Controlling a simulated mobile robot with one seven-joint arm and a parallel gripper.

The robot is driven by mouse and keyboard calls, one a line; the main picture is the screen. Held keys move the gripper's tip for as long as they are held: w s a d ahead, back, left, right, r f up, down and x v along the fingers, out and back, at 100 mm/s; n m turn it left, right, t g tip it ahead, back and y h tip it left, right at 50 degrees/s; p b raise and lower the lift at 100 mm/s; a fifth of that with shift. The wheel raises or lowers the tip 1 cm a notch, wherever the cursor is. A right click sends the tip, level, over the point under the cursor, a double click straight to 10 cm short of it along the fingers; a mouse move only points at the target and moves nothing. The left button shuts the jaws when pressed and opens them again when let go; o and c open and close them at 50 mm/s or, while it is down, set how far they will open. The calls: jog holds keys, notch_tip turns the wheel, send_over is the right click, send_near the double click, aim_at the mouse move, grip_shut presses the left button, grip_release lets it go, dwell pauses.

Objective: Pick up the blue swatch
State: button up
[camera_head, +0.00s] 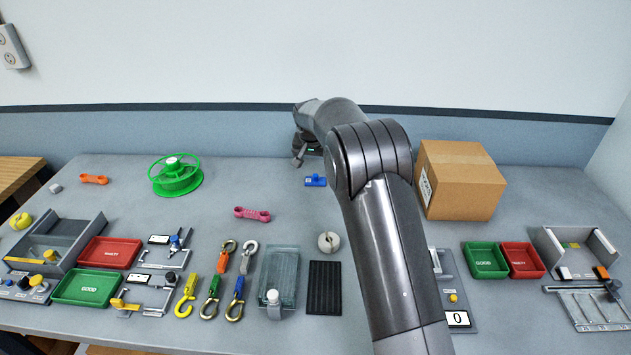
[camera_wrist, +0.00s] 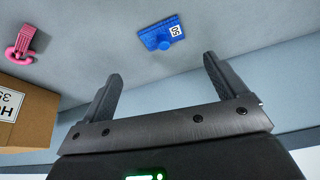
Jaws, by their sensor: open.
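The blue swatch (camera_head: 315,181) is a small flat blue piece with a raised round knob and a white label. It lies on the grey table near the back wall, left of my arm. It also shows in the wrist view (camera_wrist: 160,34) at the top middle, with its label facing up. My gripper (camera_wrist: 161,70) is open and empty, its two dark fingers apart. The swatch lies beyond the fingertips, not between them, and is apart from both. In the head view, my gripper (camera_head: 300,158) is small and partly dark, just behind the swatch near the wall.
A cardboard box (camera_head: 460,180) stands right of my arm. A pink piece with a loop (camera_wrist: 24,42) lies near the box in the wrist view. A green spool (camera_head: 176,176) and a pink strap piece (camera_head: 252,214) lie to the left. The table around the swatch is clear.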

aim_at(315, 176)
jog(key=x, duration=0.9)
jog(key=shift+a+f, duration=0.25)
jog(key=shift+a, duration=0.05)
jog(key=shift+c, duration=0.3)
jog(key=c, duration=1)
jog(key=shift+r, duration=0.1)
